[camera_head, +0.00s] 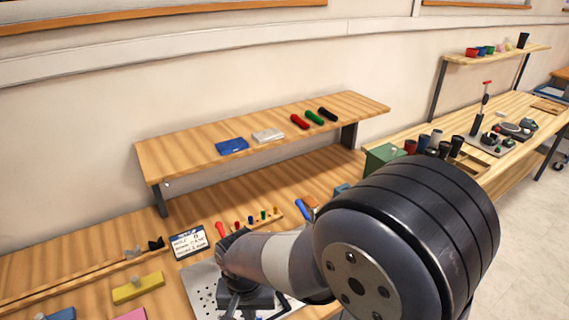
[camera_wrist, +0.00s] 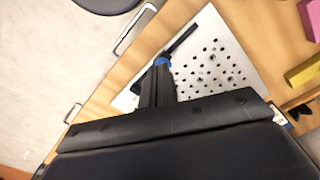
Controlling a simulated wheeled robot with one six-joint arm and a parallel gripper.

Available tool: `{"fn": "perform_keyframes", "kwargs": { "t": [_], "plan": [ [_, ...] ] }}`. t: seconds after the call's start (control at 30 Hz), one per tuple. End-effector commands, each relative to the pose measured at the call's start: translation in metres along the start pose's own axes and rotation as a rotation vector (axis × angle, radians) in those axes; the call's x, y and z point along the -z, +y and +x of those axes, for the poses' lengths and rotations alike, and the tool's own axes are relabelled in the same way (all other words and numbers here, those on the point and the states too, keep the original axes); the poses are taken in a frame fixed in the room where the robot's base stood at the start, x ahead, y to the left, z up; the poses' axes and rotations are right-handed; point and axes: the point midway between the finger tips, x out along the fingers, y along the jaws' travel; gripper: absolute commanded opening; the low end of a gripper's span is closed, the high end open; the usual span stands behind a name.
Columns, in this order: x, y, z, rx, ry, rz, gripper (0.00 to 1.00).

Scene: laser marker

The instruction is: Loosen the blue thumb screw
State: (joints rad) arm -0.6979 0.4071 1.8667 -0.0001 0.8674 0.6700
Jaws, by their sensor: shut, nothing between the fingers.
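The blue thumb screw (camera_wrist: 162,61) shows in the wrist view as a small blue knob at the edge of a perforated metal plate (camera_wrist: 212,62), beside a black bar (camera_wrist: 183,38). My gripper (camera_wrist: 160,72) is shut and empty, its fingertips just by the blue knob. I cannot tell if they touch it, and the fingers hide part of it. In the head view the plate (camera_head: 197,282) lies on the bench, and my gripper (camera_head: 236,302) is over it at the bottom. My arm hides much of that area.
A small sign (camera_head: 189,242) stands behind the plate. A rack with coloured-handled tools (camera_head: 251,219) is near it. A yellow block (camera_head: 138,288) lies left, and a raised shelf (camera_head: 188,151) runs behind. A grey handle (camera_wrist: 134,28) shows by the bench edge.

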Motion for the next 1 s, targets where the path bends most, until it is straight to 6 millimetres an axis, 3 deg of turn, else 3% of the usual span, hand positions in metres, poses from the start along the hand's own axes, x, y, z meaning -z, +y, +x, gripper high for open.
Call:
{"fn": "perform_keyframes", "kwargs": {
  "t": [0.5, 1.0],
  "plan": [
    [0.000, 0.001, 0.062, -0.001, -0.001, 0.002, 0.00],
    [0.000, 0.001, 0.066, 0.000, 0.000, 0.002, 0.00]
  ]
}}
